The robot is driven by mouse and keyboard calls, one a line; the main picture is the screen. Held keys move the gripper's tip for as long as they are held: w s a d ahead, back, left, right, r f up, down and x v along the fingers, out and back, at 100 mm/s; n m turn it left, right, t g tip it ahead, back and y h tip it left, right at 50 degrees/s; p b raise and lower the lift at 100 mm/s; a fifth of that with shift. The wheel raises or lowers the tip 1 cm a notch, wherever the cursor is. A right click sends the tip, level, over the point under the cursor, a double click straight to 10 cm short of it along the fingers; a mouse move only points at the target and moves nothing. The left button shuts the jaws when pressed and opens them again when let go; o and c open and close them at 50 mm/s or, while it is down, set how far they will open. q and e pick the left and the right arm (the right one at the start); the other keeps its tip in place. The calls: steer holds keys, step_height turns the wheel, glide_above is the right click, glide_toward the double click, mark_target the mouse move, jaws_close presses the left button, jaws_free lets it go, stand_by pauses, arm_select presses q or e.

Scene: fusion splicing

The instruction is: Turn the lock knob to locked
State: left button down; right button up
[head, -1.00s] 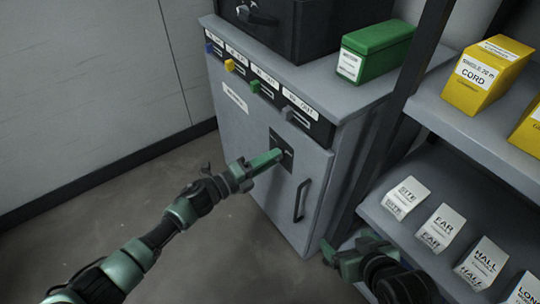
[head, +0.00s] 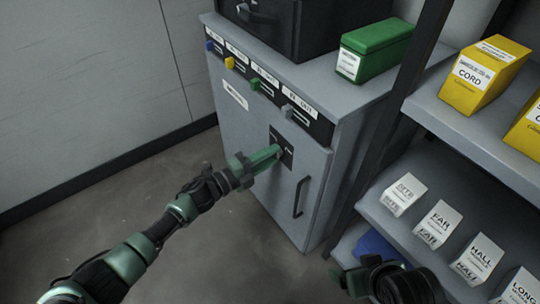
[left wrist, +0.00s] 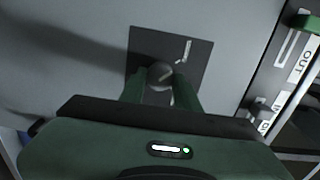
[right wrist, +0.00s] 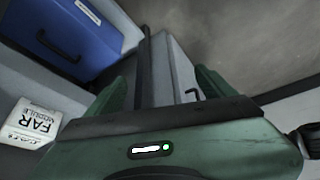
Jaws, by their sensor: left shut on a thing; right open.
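The lock knob (left wrist: 160,74) is a round dark knob with a light line across its face, on a dark square plate (left wrist: 199,55) on the cabinet door. A light mark shows on the plate beside it. My left gripper (left wrist: 160,88) is shut on the knob, one green finger on each side. In the head view my left gripper (head: 274,152) reaches the plate (head: 287,158) and hides most of the knob. My right gripper (head: 345,278) is open and empty, low beside the shelf; its two spread fingers show in the right wrist view (right wrist: 165,85).
A blue case (right wrist: 70,32) is near my right gripper.

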arm_select(q)
steer(key=c, duration=1)
jaws_free()
steer(key=p+v, duration=0.1)
steer(key=v, duration=0.6)
steer(key=shift+s+a, duration=0.2)
steer(key=shift+a, duration=0.15)
arm_select(e)
steer(key=s, duration=0.1)
steer(key=s+d+g, duration=0.1)
steer(key=s, duration=0.1)
steer(key=shift+s+g, duration=0.1)
steer(key=shift+g, duration=0.2)
steer(key=shift+r, duration=0.1)
